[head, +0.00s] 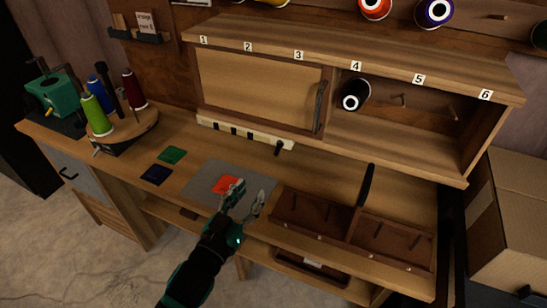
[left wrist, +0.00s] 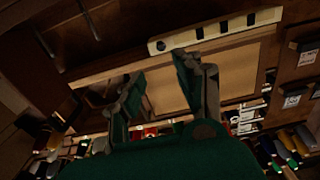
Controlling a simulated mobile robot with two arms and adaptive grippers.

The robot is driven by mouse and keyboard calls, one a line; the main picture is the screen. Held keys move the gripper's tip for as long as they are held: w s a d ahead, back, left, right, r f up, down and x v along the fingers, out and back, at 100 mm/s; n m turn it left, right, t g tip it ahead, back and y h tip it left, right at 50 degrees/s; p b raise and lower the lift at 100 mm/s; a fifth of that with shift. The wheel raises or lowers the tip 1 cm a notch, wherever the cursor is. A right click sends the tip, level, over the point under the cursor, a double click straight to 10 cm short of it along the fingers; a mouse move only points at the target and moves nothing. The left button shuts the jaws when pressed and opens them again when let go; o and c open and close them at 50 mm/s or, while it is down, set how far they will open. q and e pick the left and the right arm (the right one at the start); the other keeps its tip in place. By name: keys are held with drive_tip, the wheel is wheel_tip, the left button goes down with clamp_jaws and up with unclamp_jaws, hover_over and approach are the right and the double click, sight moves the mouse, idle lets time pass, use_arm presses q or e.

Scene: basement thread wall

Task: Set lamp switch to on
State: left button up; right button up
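No part in view is clearly marked as the lamp switch, and no lamp can be made out. A cream strip (head: 245,132) with several dark slots lies along the back of the bench, below the cabinet. It also shows in the left wrist view (left wrist: 215,31). My left gripper (head: 250,191) is open and empty above the front of the bench, apart from the strip. Its two fingers also show spread in the left wrist view (left wrist: 165,85). My right gripper is not in view.
A divided wooden tray (head: 318,221) is to the right. The numbered cabinet (head: 258,84) overhangs the back. A spool stand (head: 125,135) is left.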

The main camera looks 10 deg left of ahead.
sight(275, 154)
use_arm(q)
drive_tip(key=x, duration=1.3)
drive_tip(key=shift+w+f+p, duration=0.15)
drive_tip(key=shift+w+p, duration=0.2)
drive_tip(key=shift+d, duration=0.15)
drive_tip(key=shift+c, duration=0.2)
clamp_jaws()
